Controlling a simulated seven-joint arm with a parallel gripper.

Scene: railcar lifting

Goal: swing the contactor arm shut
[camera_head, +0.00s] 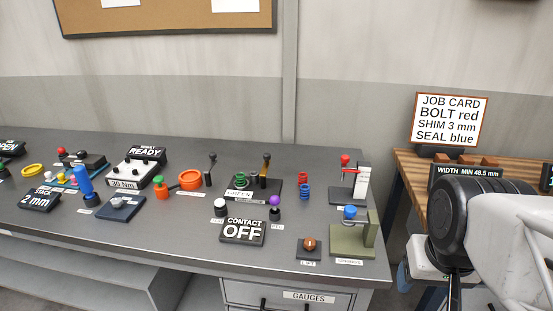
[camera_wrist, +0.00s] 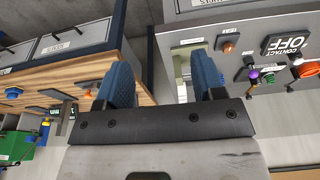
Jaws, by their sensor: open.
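A black sign reading CONTACT OFF (camera_head: 243,231) stands near the bench's front edge. It also shows at the upper right in the wrist view (camera_wrist: 286,43). I cannot tell for sure which part is the contactor arm. My gripper (camera_wrist: 162,82) shows in the wrist view with its two blue fingers apart and nothing between them. It is away from the sign.
A white knob (camera_head: 220,206) and a purple knob (camera_head: 274,200) stand behind the sign. A green bracket with a blue knob (camera_head: 350,212) and a brown button (camera_head: 309,244) are at the bench's right. A job card (camera_head: 449,120) stands over the wooden bench (camera_head: 408,184).

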